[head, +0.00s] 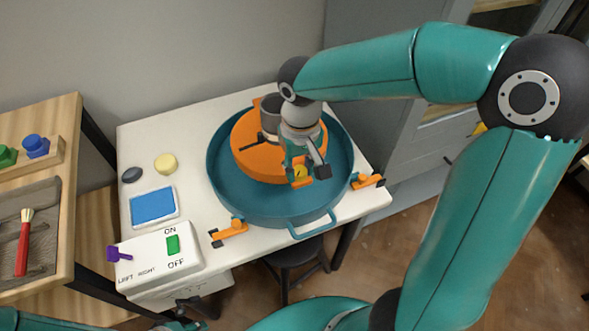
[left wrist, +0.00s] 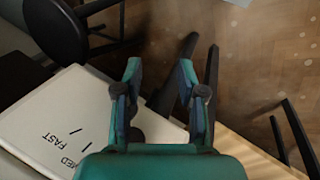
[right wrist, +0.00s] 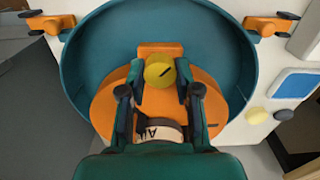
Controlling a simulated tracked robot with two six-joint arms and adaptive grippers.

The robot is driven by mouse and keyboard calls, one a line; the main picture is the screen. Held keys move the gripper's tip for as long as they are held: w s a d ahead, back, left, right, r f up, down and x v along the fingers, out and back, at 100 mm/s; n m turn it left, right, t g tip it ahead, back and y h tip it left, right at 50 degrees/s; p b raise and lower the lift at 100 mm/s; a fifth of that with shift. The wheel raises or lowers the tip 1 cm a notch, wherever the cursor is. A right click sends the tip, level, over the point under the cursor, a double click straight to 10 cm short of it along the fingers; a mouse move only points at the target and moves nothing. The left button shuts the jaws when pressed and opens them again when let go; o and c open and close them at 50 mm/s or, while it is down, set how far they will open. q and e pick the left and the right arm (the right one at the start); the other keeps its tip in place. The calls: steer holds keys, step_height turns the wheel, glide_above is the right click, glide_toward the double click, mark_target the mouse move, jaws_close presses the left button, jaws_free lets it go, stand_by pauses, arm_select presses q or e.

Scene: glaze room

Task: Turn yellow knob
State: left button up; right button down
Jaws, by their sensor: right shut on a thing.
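The yellow knob (right wrist: 159,73) is round with a dark line mark on its face, running diagonally in the right wrist view. It sits on an orange block at the edge of an orange disc (right wrist: 110,104) inside a teal basin (right wrist: 82,62). In the head view the knob (head: 300,172) is partly hidden by my right gripper (head: 302,168). My right gripper (right wrist: 160,72) is shut on the knob, one finger at each side. My left gripper (left wrist: 160,68) is open and empty, low, away from the basin, above the floor.
Orange clamps (head: 229,232) sit at the basin's front. A white switch box (head: 160,257) with a green switch and purple lever, a blue pad (head: 153,205) and a yellow lump (head: 166,164) lie left. A wooden bench (head: 68,190) stands farther left, a dark stool (head: 298,252) below.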

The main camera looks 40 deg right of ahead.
mark_target(299, 171)
steer(key=shift+w+r, duration=0.1)
steer(key=shift+w, duration=0.05)
stand_by(0.3)
steer(key=c, duration=0.8)
jaws_free()
steer(key=shift+c, duration=0.2)
steer(key=shift+o, duration=0.2)
step_height(299, 171, up, 12)
